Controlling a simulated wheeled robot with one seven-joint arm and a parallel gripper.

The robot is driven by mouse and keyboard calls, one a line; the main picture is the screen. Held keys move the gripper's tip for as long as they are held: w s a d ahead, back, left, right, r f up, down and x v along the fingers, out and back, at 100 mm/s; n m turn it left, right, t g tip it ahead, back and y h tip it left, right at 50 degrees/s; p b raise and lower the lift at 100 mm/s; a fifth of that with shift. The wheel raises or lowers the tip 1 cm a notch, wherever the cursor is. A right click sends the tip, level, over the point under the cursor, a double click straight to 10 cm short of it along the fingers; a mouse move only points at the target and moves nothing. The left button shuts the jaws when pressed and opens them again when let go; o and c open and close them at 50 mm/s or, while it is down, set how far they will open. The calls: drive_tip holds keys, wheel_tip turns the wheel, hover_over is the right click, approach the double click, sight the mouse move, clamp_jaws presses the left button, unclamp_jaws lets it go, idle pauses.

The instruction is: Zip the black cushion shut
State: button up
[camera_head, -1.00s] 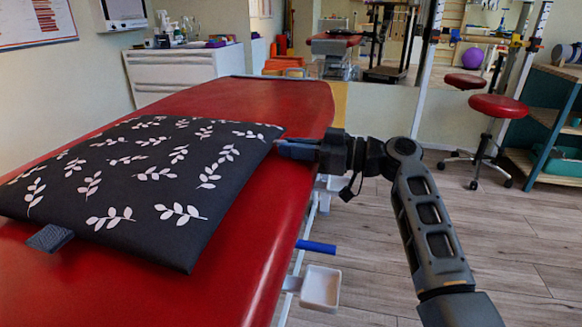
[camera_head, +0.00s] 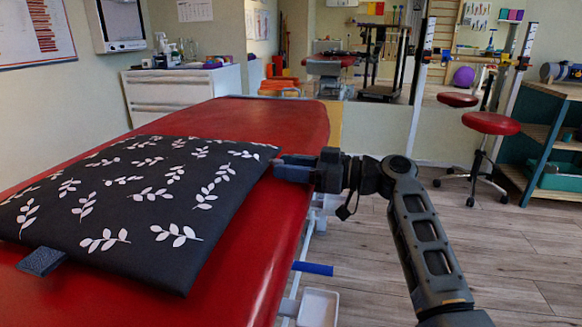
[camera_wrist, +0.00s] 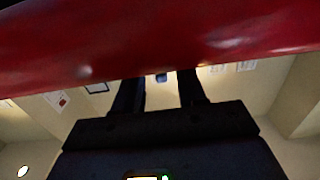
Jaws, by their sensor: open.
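The black cushion (camera_head: 140,195) with white leaf sprigs lies flat on the red treatment table (camera_head: 255,250). A blue-grey tab (camera_head: 42,261) sticks out at its near left corner. My gripper (camera_head: 280,168) is at the cushion's far right corner, pointing left, and appears to touch or nearly touch it. In the wrist view my gripper's two dark fingers (camera_wrist: 160,90) stand apart, with the red table edge (camera_wrist: 160,40) across the top. A small bluish piece (camera_wrist: 161,77) shows between the fingers; I cannot tell if it is a zip pull. The zip itself is not clearly visible.
A white tray (camera_head: 318,308) and a blue handle (camera_head: 312,268) stick out from the table's right side. A white cabinet (camera_head: 180,95) stands behind on the left. A red stool (camera_head: 490,123) and a shelf unit (camera_head: 550,130) stand at the right. The wooden floor between is clear.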

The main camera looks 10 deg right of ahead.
drive_tip(key=p+v, duration=0.1)
drive_tip(key=v, duration=0.6)
drive_tip(key=shift+s+d, duration=0.15)
drive_tip(key=shift+d, duration=0.2)
